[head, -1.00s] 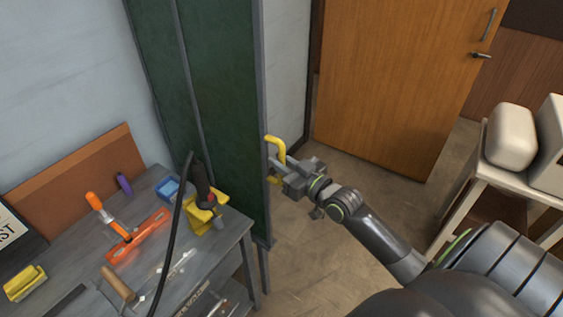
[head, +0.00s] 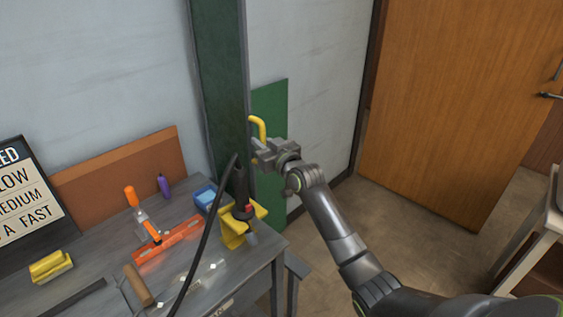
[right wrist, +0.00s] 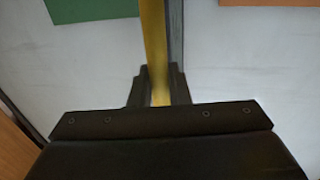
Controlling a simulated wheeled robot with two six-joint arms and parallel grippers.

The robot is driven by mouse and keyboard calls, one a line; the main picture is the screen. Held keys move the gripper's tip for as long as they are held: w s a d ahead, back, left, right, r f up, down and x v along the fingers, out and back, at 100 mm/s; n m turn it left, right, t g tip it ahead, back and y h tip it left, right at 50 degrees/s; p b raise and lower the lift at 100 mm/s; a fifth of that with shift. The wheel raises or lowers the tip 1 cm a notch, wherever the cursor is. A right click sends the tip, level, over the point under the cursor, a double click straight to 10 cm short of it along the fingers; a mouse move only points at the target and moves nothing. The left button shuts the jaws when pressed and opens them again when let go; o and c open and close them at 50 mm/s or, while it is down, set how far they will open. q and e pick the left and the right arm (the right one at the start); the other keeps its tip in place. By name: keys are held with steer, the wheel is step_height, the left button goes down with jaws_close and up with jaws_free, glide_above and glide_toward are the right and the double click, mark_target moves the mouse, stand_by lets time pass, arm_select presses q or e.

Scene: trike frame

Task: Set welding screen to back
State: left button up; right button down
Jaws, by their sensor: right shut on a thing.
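The welding screen (head: 217,75) is a dark green panel in a grey frame, upright behind the workbench in the head view. It shows as a narrow strip. A yellow handle (head: 257,126) sticks out at its right edge. My right gripper (head: 262,150) is shut on this handle. In the right wrist view the yellow handle (right wrist: 155,50) runs down between the two dark fingers, with a grey frame post beside it. My left gripper is not in view.
The workbench (head: 90,245) at the left holds an orange level (head: 168,241), a yellow stand (head: 236,228) and a black cable. A brighter green panel (head: 270,105) stands against the wall behind my gripper. A wooden door (head: 450,110) is at the right, with clear floor before it.

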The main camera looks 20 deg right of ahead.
steer(key=w, duration=0.1)
steer(key=w+a, duration=0.1)
steer(key=shift+w+b, duration=0.3)
steer(key=shift+b, duration=0.1)
steer(key=shift+r, duration=0.15)
steer(key=c, duration=1.6)
jaws_free()
steer(key=shift+c, duration=0.2)
steer(key=shift+o, duration=0.9)
steer(key=shift+w+a, duration=0.15)
steer(key=shift+w, duration=0.1)
steer(key=shift+s, duration=0.1)
